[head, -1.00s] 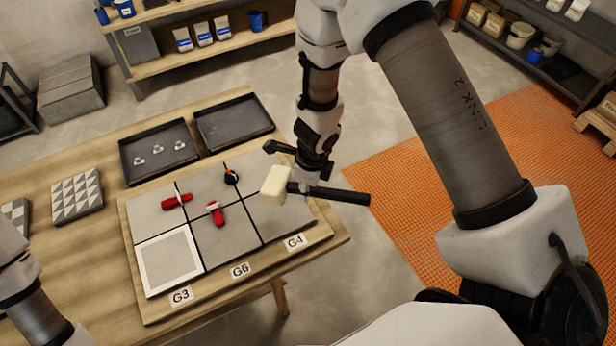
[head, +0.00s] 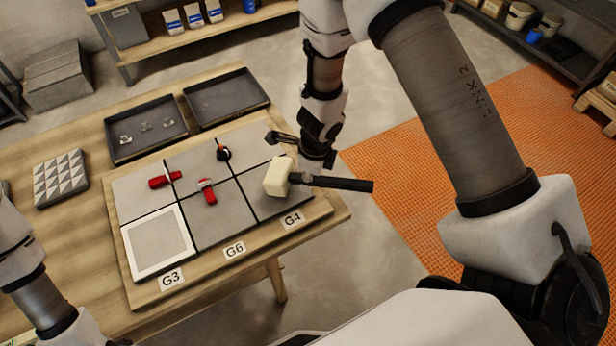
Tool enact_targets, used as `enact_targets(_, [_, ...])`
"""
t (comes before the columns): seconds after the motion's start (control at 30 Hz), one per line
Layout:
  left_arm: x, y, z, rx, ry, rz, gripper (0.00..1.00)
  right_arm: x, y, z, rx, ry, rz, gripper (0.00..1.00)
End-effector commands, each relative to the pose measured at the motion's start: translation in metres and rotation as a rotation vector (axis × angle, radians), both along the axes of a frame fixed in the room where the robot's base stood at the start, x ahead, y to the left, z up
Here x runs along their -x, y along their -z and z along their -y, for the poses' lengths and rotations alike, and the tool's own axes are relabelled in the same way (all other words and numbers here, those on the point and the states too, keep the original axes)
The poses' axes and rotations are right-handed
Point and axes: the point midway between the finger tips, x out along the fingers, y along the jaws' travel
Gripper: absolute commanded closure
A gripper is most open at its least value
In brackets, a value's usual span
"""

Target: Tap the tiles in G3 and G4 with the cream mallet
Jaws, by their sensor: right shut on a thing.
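The cream mallet (head: 278,176) has a pale block head and a dark handle. My right gripper (head: 299,172) is shut on the mallet, with the head over the G4 tile (head: 262,204); whether it touches the tile I cannot tell. The G3 tile (head: 157,242) is grey with a white border, at the front left of the board. Labels G3 (head: 171,279), G6 (head: 234,250) and G4 (head: 292,220) lie along the front edge. My left arm shows at the lower left; its gripper is out of view.
Two red tools (head: 164,181) (head: 206,191) and a black-and-orange tool (head: 223,152) sit on the tiles. Two dark trays (head: 113,152) (head: 190,124) stand behind the board (head: 150,299). A patterned tile stack (head: 60,178) is at left.

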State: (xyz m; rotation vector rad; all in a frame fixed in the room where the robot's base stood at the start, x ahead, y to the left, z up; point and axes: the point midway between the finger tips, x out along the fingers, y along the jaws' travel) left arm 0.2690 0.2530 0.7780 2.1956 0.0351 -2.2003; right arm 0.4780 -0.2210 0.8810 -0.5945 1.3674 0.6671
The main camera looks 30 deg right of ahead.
Motion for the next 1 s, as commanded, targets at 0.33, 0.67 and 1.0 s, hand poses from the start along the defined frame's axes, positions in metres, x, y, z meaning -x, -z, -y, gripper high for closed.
enact_targets(0.33, [0.000, -0.030, 0.000, 0.000, 0.000, 0.000, 0.60, 0.000, -0.031, 0.000, -0.001, 0.001, 0.001, 1.00])
enact_targets(0.67, [0.000, 0.025, 0.000, 0.000, 0.000, 0.000, 0.60, 0.000, 0.024, 0.000, 0.000, 0.000, 0.000, 1.00])
enact_targets(1.0, [0.000, -0.014, 0.000, 0.000, 0.000, 0.001, 0.60, -0.001, -0.016, 0.000, 0.000, 0.000, 0.001, 1.00])
